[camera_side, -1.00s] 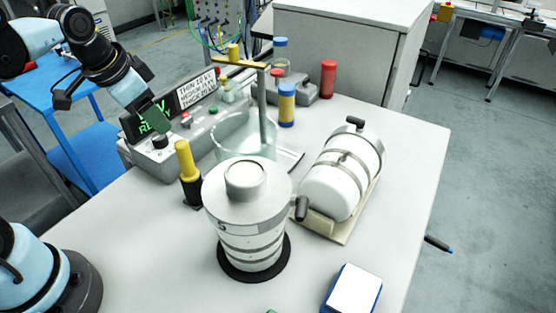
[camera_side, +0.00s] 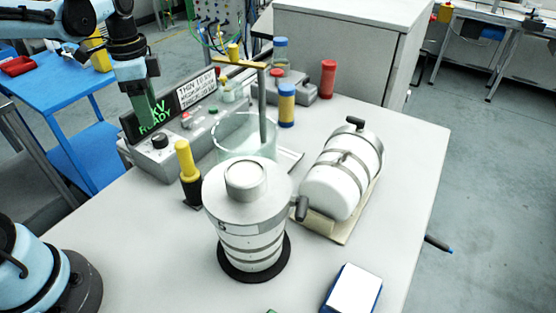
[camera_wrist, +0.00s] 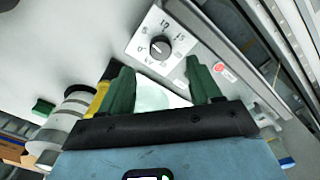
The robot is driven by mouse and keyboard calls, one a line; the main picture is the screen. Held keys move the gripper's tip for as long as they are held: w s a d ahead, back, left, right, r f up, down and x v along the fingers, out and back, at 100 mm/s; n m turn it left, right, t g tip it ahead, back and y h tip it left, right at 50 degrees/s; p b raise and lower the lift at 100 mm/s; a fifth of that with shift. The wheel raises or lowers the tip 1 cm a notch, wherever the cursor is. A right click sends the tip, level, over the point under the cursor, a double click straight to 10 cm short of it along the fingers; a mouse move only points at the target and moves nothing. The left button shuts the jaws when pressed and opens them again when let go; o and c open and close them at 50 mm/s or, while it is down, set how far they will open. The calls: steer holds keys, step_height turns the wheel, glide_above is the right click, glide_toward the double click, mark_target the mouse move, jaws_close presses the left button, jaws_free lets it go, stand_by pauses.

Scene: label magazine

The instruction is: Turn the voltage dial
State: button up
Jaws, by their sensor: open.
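The voltage dial (camera_side: 159,141) is a round black knob on the grey control box at the left of the table. In the wrist view the dial (camera_wrist: 159,47) sits on a white plate with a kV scale marked 0, 5, 10 and 15. I cannot tell for sure which mark the knob points to. My gripper (camera_side: 147,122) has green fingers and hangs just above the dial, pointing down, in front of the display. In the wrist view my gripper (camera_wrist: 158,70) is open and empty, its fingers apart on either side below the dial.
The display (camera_side: 152,116) reads "KV READY", partly hidden by my fingers. A yellow-handled rod (camera_side: 186,163) stands close to the box. A red button (camera_side: 185,118) is beside the dial. A glass vessel (camera_side: 232,138) and a white banded cylinder (camera_side: 250,220) stand further right.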

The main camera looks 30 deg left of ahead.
mark_target(158, 137)
steer(key=shift+f, duration=3.6)
steer(key=c, duration=1)
steer(key=shift+n, duration=0.4)
steer(key=n, duration=0.4)
steer(key=shift+n, duration=0.3)
steer(key=n, duration=0.5)
steer(key=shift+d, duration=0.15)
steer(key=shift+n, duration=0.3)
